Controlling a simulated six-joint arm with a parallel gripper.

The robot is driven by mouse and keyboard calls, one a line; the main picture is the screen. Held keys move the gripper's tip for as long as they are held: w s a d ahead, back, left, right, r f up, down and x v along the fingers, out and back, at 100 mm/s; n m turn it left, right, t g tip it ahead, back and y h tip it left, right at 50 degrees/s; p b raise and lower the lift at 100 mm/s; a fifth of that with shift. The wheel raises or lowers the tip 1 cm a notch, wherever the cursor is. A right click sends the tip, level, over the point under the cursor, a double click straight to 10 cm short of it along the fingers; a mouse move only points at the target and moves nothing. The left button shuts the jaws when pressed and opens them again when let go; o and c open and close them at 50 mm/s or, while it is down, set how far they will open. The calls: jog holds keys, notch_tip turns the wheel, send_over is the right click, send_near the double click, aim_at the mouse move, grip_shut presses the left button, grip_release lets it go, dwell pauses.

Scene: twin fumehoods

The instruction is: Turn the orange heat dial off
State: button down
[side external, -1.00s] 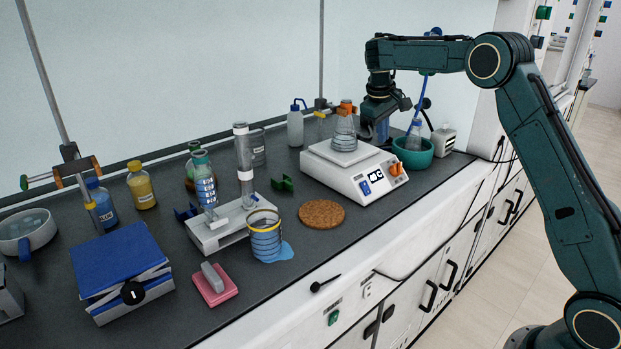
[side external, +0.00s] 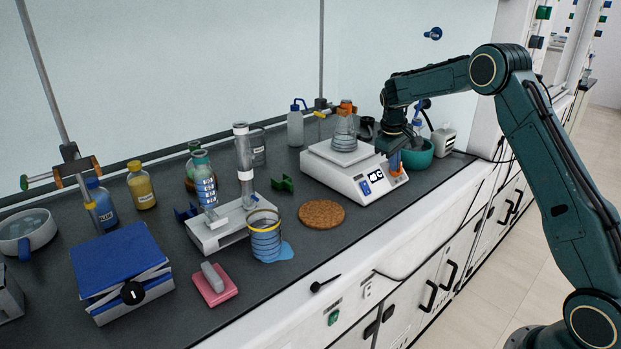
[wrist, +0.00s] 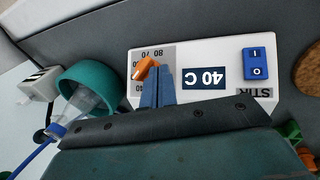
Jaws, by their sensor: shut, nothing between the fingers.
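The white hotplate (side external: 345,183) stands at the back right of the bench. Its orange heat dial (wrist: 146,68) shows in the wrist view beside printed numbers such as 80 and 70, and its bar lies at a slant. The display (wrist: 206,77) reads 40 C, upside down in that view. My gripper (wrist: 158,72) is shut and empty. Its blue fingertips are right beside the dial, and I cannot tell if they touch it. In the side view the gripper and arm partly hide the dial.
A flask (side external: 345,126) stands on the hotplate's top. A green bowl (wrist: 82,80) holding a wash bottle is close beside the gripper. A blue switch (wrist: 256,63) is on the panel. A cork mat (side external: 321,213) lies in front.

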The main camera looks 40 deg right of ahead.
jog(key=shift+s+d+f+n+h, duration=0.3)
jog(key=shift+s+f+n+h, duration=0.05)
jog(key=shift+n+h, duration=0.15)
dwell(0.8)
jog(key=n, duration=0.1)
jog(key=n+t+h, duration=0.1)
jog(key=n+h, duration=0.1)
jog(key=shift+s+a+f+t, duration=0.15)
jog(key=shift+s+f+t, duration=0.2)
jog(key=shift+s+t, duration=0.05)
jog(key=shift+s+f, duration=0.1)
jog(key=shift+s+f, duration=0.35)
jog(key=shift+f, duration=0.05)
jog(key=shift+r, duration=0.15)
dwell(0.4)
jog(key=shift+w+r, duration=0.2)
jog(key=shift+r, duration=0.65)
